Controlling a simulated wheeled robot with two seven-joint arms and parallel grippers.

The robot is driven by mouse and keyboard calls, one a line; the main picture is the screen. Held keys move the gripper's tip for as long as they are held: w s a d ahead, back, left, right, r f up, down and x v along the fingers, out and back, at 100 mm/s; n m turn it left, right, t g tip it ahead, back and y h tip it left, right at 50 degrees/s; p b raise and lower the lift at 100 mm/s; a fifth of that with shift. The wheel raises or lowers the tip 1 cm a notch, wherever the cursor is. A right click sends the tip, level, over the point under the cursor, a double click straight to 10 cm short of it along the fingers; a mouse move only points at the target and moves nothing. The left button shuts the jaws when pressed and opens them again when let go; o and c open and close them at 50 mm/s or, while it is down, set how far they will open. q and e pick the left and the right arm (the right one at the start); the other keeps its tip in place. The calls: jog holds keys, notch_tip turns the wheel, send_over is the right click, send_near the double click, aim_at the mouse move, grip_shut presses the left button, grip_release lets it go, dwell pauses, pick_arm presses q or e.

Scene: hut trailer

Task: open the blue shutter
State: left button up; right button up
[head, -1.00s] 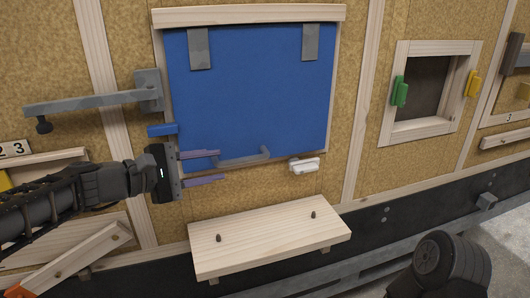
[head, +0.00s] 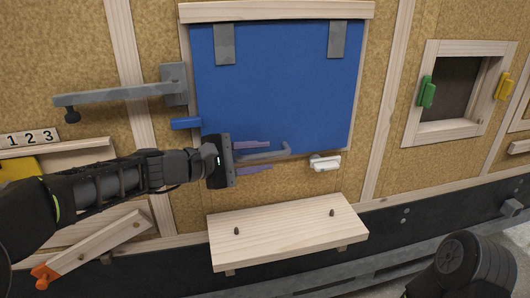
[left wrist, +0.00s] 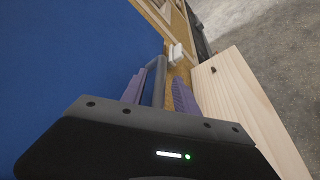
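The blue shutter (head: 275,85) hangs flat in its frame, closed, from two grey hinges at the top. Its grey handle (head: 280,152) runs along the bottom edge. My left gripper (head: 262,156) is at the handle's left part, its purple fingers apart, one above and one below the bar. In the left wrist view the grey handle (left wrist: 155,82) shows between the two fingers (left wrist: 157,95), nearer the left one. Whether a finger touches it, I cannot tell. My right gripper is out of view.
A grey bar (head: 120,93) juts out left of the shutter, with a blue block (head: 186,123) below it. A white piece (head: 325,163) sits right of the handle. A wooden shelf (head: 285,232) stands out below. A small window (head: 455,90) is at right.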

pick_arm(q)
jog(key=shift+x, duration=0.8)
grip_shut()
dwell(0.9)
